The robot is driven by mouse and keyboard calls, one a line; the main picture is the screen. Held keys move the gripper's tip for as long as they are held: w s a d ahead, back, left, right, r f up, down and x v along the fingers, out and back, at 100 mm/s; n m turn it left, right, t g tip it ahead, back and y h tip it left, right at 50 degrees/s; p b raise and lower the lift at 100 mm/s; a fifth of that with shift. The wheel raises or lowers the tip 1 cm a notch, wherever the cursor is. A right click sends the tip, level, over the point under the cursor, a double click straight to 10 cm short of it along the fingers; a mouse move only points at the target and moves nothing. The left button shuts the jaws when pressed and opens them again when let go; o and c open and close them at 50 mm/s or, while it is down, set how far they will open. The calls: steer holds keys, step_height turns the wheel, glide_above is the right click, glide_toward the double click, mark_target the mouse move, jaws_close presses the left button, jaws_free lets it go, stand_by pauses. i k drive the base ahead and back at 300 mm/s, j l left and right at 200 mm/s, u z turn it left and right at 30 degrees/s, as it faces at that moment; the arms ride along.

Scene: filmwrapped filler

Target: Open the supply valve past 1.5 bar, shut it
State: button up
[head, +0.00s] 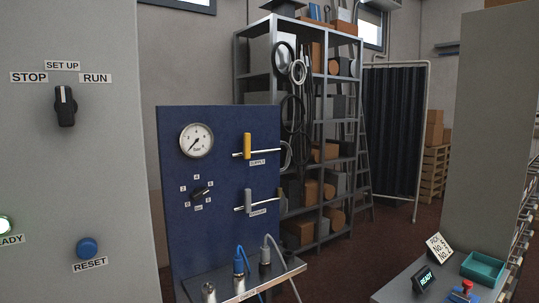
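The supply valve has a yellow lever (247,145) on the blue panel (220,240), above a label reading SUPPLY. Its lever stands upright, across the short horizontal pipe. A round white pressure gauge (196,140) is at the panel's upper left. Its needle seems to point to the lower left, at the low end of the scale; the exact reading is too small to tell. My gripper is not in view, and nothing touches the lever.
Below the supply lever is a grey upright lever (248,200). A black regulator knob (201,193) is left of it. A ledge (225,284) with connectors and hoses juts out below. A grey cabinet (100,180) stands close at left. A teal tray (484,267) sits at lower right.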

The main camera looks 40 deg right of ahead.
mark_target(247, 153)
steer(key=z, duration=0.85)
